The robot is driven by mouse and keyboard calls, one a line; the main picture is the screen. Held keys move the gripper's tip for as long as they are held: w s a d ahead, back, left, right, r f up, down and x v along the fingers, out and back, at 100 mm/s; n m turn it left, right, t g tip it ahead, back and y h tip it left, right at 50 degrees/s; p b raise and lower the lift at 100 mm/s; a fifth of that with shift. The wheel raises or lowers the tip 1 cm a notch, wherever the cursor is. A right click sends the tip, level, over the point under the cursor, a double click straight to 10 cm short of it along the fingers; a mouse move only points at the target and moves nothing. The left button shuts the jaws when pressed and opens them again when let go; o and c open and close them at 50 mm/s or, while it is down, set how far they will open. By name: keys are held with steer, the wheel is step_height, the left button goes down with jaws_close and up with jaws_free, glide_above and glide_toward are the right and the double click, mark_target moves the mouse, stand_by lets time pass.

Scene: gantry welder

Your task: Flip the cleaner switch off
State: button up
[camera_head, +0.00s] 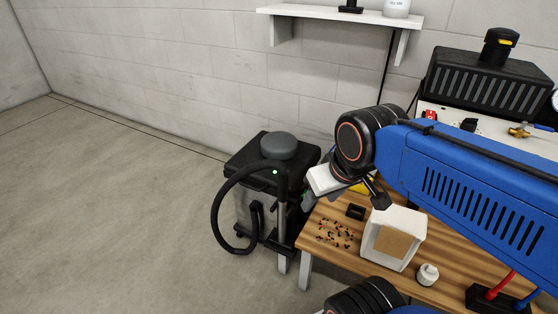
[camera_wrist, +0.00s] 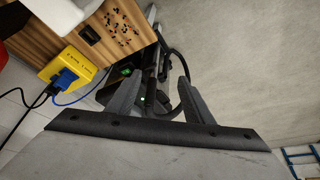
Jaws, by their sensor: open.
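The cleaner (camera_head: 262,178) is a grey box with a dark lid and a round grey cap, standing on the floor left of the bench. A small green light glows on it. In the wrist view the cleaner (camera_wrist: 147,104) shows partly, behind my fingers. A green-lit switch (camera_wrist: 124,70) in a dark housing shows just left of the fingers, and it seems to be on the cleaner. In the head view my wrist hangs over the bench's left end, and the fingertips are hard to make out.
The wooden bench (camera_head: 455,262) holds a white box (camera_head: 393,237), dark crumbs (camera_head: 336,234) and a small white jar (camera_head: 428,274). A yellow socket box (camera_wrist: 75,68) with a blue plug and cables is nearby. A black hose (camera_head: 222,205) loops at the cleaner's left. The floor further left is clear.

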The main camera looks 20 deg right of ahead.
steer(key=w+d+f+n+g, duration=0.2)
steer(key=w+d, duration=0.2)
steer(key=w, duration=0.4)
steer(key=w+d+f+n+g, duration=0.1)
steer(key=w+d+n, duration=0.15)
steer(key=w, duration=0.65)
steer(key=w+d+f+n+g, duration=0.15)
steer(key=w+d, duration=0.25)
steer(key=w, duration=0.4)
steer(key=w+d+f+n+g+y, duration=0.1)
steer(key=w+d+f+g+y, duration=0.1)
steer(key=w+d+f, duration=0.5)
steer(key=shift+t, duration=0.25)
steer(key=x, duration=1.8)
steer(key=shift+s+d, duration=0.15)
steer(key=shift+s, duration=0.15)
